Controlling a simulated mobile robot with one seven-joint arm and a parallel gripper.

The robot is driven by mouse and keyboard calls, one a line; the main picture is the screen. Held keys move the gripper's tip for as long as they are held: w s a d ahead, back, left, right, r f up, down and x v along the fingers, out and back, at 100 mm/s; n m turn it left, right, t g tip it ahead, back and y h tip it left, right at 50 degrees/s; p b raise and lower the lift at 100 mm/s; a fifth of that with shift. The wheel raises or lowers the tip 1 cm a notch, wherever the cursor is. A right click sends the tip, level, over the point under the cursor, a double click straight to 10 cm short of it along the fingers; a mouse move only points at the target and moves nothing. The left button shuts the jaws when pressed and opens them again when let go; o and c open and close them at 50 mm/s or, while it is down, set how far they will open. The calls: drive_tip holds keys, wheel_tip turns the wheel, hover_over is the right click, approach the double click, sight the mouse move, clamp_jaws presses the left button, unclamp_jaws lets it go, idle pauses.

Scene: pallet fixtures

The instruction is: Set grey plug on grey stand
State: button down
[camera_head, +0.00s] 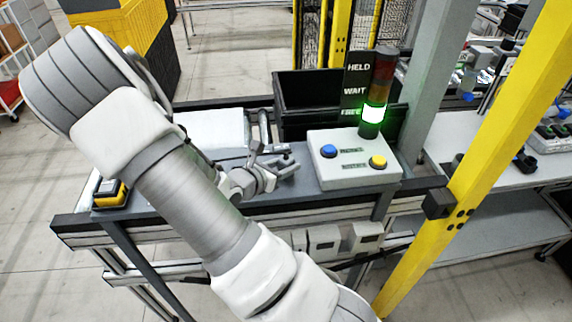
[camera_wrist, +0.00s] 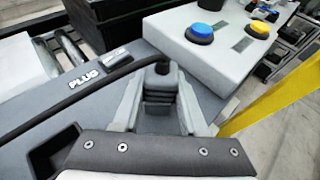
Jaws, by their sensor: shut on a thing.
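My gripper (camera_wrist: 163,82) is shut on a dark grey, stepped piece, which I take to be the grey plug (camera_wrist: 159,96). The plug shows between the two pale fingers in the wrist view, with a small dark knob at its far end. In the head view my gripper (camera_head: 264,172) is low over the grey bench top, left of the control box, and the plug is too small to make out. I cannot tell whether the plug touches anything below it. I cannot clearly pick out the grey stand; the fingers and plug hide what is under them.
The control box (camera_head: 352,175) with blue and yellow buttons stands close right of my gripper. A lit signal tower (camera_head: 373,113) and a black bin (camera_head: 298,127) are behind.

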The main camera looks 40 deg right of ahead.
drive_tip(key=shift+f+b, duration=0.25)
drive_tip(key=shift+b, duration=0.05)
drive_tip(key=shift+c, duration=2.2)
unclamp_jaws()
drive_tip(key=shift+r, duration=0.1)
drive_tip(key=shift+r, duration=0.1)
